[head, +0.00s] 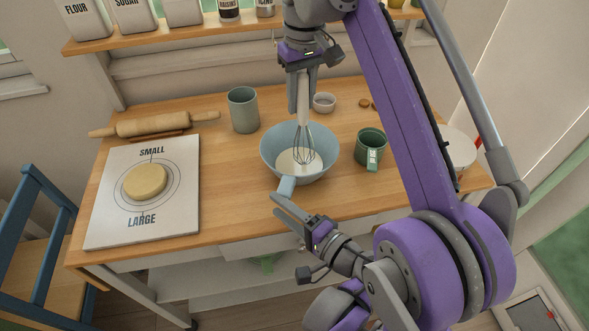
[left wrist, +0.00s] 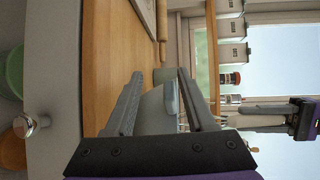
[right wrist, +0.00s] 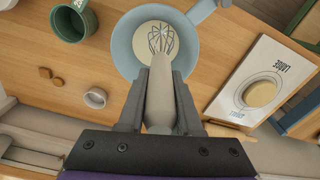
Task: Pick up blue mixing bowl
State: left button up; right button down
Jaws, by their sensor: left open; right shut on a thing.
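The blue mixing bowl (head: 268,155) stands on the wooden worktop with pale batter in it. Its stubby handle (head: 286,186) points to the front. My left gripper (head: 286,212) is open just in front of the handle, empty. In the left wrist view the bowl (left wrist: 152,118) shows between the open fingers (left wrist: 162,95). My right gripper (head: 303,98) is shut on the whisk (head: 303,125) above the bowl. The whisk's wires reach down into the bowl. The right wrist view shows the whisk handle (right wrist: 160,95) between the fingers and the bowl (right wrist: 122,42) beyond.
A green mug (head: 370,148) stands right of the bowl, and a grey-green cup (head: 243,110) behind left. A small white ramekin (head: 324,102) is behind. At left lie a marked board (head: 180,215) with a dough disc (head: 145,182) and a rolling pin (head: 155,124).

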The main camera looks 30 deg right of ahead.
pick_arm(q)
jog(key=s+d+t, duration=0.2)
jog(key=s+d, duration=0.1)
jog(key=d, duration=0.1)
jog(key=x, duration=1.2)
jog(key=shift+w+r, duration=0.15)
jog(key=shift+w, duration=0.05)
grip_shut()
jog(key=shift+h, duration=0.4)
dwell(0.5)
